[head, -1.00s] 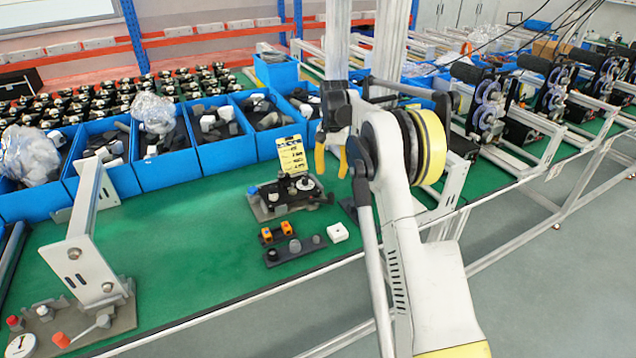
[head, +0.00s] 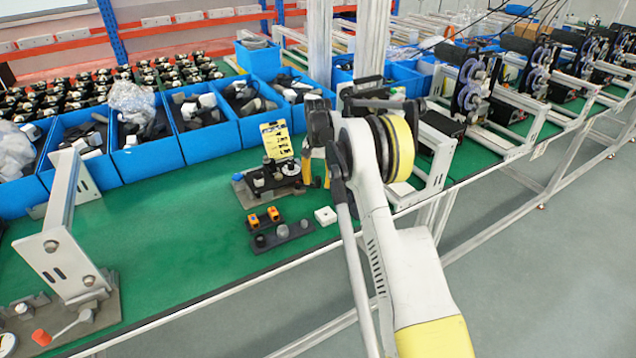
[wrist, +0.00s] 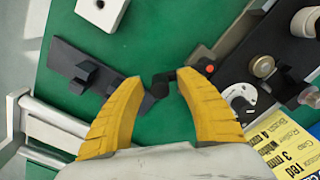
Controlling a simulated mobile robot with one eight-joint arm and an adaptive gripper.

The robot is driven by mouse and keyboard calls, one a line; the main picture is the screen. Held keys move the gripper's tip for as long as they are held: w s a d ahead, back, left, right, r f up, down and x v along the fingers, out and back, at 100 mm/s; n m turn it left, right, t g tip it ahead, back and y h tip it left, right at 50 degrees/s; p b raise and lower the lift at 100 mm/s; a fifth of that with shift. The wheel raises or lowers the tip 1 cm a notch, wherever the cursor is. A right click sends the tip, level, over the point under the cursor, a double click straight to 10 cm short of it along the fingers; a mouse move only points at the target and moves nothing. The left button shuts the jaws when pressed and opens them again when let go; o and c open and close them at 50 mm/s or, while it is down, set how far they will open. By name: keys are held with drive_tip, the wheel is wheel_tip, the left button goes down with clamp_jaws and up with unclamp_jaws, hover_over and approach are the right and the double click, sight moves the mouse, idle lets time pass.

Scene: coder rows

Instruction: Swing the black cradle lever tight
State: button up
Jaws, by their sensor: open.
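The fixture (head: 272,180) stands on the green bench with a black base, a pale round disc and a yellow card. In the wrist view its dark base (wrist: 238,68) is at the right. A short black angled piece, apparently the cradle lever (wrist: 161,86), shows between my fingertips, beside the fixture. My gripper (wrist: 162,79) has its two yellow fingers apart, one on each side of that black piece; contact is not clear. In the head view my gripper (head: 316,180) is low at the fixture's right side, and my arm hides part of that area.
A black plate with a block (wrist: 85,72) is at the wrist view's left. Blue bins (head: 207,132) line the back. Green surface (head: 180,235) left of the fixture is clear.

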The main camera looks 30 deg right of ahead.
clamp_jaws()
